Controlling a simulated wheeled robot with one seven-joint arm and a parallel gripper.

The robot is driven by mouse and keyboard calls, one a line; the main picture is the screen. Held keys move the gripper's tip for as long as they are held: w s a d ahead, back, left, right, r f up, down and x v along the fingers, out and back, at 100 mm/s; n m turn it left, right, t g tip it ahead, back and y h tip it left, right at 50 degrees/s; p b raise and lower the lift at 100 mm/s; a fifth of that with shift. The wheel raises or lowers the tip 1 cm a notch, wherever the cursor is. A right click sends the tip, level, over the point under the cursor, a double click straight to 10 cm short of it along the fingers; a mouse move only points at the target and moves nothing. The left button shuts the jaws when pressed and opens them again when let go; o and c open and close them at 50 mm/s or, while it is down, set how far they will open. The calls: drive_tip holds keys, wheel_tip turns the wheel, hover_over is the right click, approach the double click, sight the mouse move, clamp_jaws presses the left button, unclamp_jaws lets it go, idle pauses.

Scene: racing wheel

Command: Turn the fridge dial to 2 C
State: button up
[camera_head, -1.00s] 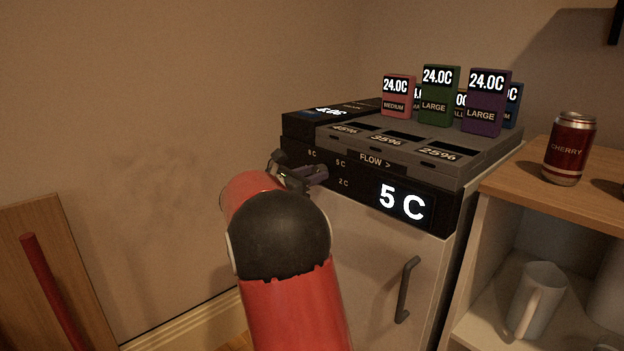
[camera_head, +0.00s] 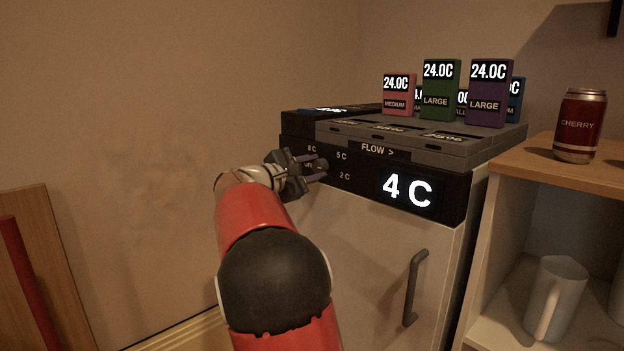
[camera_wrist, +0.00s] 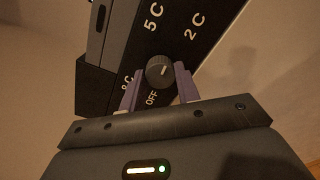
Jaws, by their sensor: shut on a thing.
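The fridge (camera_head: 365,245) has a black control panel on its upper front, with a lit display (camera_head: 407,190) that reads 4 C. The round dark dial (camera_wrist: 160,71) sits on the panel among the marks OFF, 8 C, 5 C and 2 C. It also shows in the head view (camera_head: 321,164), partly behind my fingers. My gripper (camera_wrist: 158,88) has its two purple fingers on either side of the dial and is shut on it. My gripper (camera_head: 312,166) reaches the panel from the left in the head view. A pale line on the dial's face shows in the wrist view.
Several coloured boxes reading 24.0C, such as a green one (camera_head: 440,90), stand on the grey tray unit (camera_head: 470,140) above the fridge. A grey handle (camera_head: 414,288) juts from the fridge door. A shelf with a cherry can (camera_head: 580,126) and a mug (camera_head: 556,298) is at right.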

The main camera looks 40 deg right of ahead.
drive_tip(key=shift+m+b, duration=0.45)
drive_tip(key=shift+m, duration=0.25)
drive_tip(key=o, duration=1)
drive_tip(key=shift+a, duration=0.1)
drive_tip(key=a, duration=0.7)
drive_tip(key=shift+s+a, duration=0.3)
drive_tip(key=shift+a, duration=0.05)
